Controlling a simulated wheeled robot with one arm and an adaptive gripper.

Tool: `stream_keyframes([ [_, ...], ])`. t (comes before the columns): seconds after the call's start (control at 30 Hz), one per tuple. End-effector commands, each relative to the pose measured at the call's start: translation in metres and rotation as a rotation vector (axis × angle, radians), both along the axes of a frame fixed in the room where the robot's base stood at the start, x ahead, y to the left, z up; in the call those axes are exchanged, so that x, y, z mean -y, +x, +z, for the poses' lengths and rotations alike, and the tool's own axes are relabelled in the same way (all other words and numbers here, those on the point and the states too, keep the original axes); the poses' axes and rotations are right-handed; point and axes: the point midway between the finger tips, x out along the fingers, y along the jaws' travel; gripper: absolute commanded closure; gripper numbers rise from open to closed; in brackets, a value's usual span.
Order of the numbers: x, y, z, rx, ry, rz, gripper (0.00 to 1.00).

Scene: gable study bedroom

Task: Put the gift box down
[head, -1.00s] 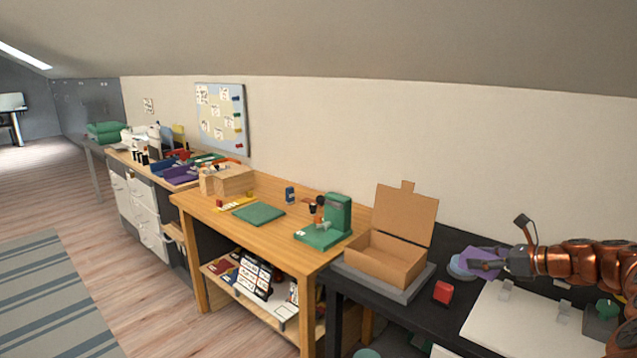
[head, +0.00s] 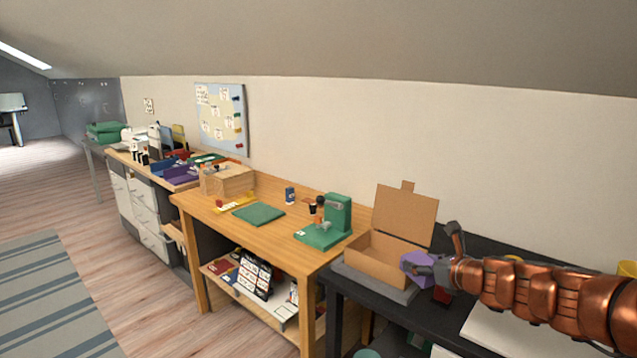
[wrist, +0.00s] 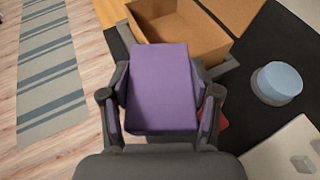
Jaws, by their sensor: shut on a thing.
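The gift box is a purple box (wrist: 162,85), seen between my fingers in the wrist view. It also shows in the head view (head: 415,263), at the right side of the open cardboard box. My gripper (head: 428,270) is shut on it, with one finger on each side in the wrist view (wrist: 162,108). The open cardboard box (head: 372,262) stands on a grey slab (head: 378,285) on the black table, with its lid raised. The purple box is close to its right wall; I cannot tell whether they touch. Its underside is hidden.
A red block (head: 441,294) is partly hidden by my gripper; a bit of red shows in the wrist view. A wooden bench (head: 285,238) with a green press (head: 330,222) adjoins left.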

Motion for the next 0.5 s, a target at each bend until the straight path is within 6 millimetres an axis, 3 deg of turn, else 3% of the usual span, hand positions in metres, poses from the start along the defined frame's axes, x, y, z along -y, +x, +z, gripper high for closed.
stream_keyframes([
  [0.03,-0.012,-0.003,0.002,0.000,0.004,-0.009,0.78],
  [0.23,-0.034,-0.005,0.002,0.002,0.004,-0.059,0.78],
  [0.5,-0.048,-0.006,0.001,-0.001,0.002,-0.098,0.78],
])
